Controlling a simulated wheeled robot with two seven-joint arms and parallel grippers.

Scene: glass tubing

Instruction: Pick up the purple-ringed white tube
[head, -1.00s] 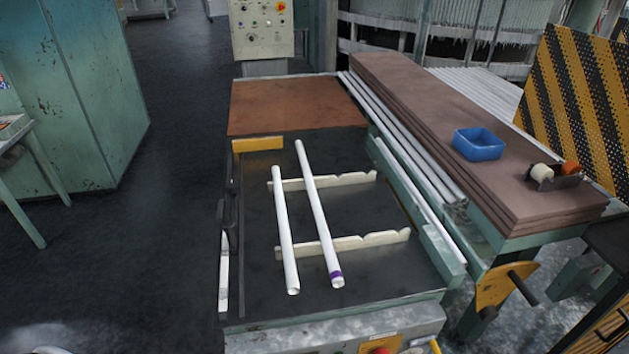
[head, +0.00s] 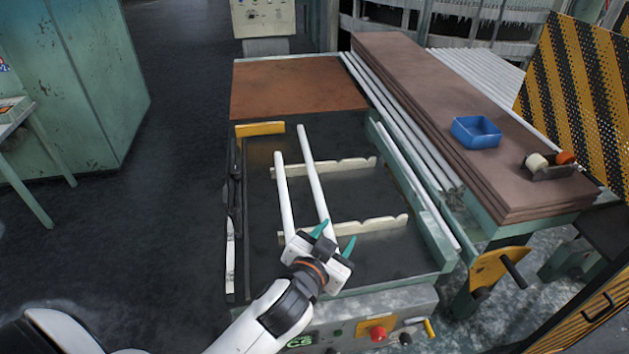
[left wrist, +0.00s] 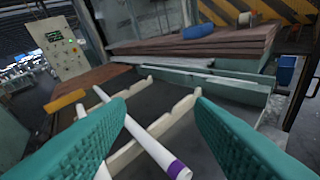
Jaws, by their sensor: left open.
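The purple-ringed white tube (head: 311,170) lies across two notched cream rails (head: 368,226) on the dark table. Its near end and ring are hidden behind my left gripper in the head view. In the left wrist view, the tube (left wrist: 134,126) shows its purple ring (left wrist: 176,167) near its close end, between the spread fingers. My left gripper (head: 335,235) is open and empty over the near end of the tubes, with teal fingers (left wrist: 162,105). A plain white tube (head: 284,195) lies to the left on the same rails; it also shows in the left wrist view (left wrist: 81,110).
A yellow block (head: 260,128) sits at the table's back left. Brown boards (head: 410,85) with a blue bin (head: 476,132) stand to the right, beside more white tubes (head: 400,120). A red button (head: 378,333) is on the front panel. The right part of the rails is free.

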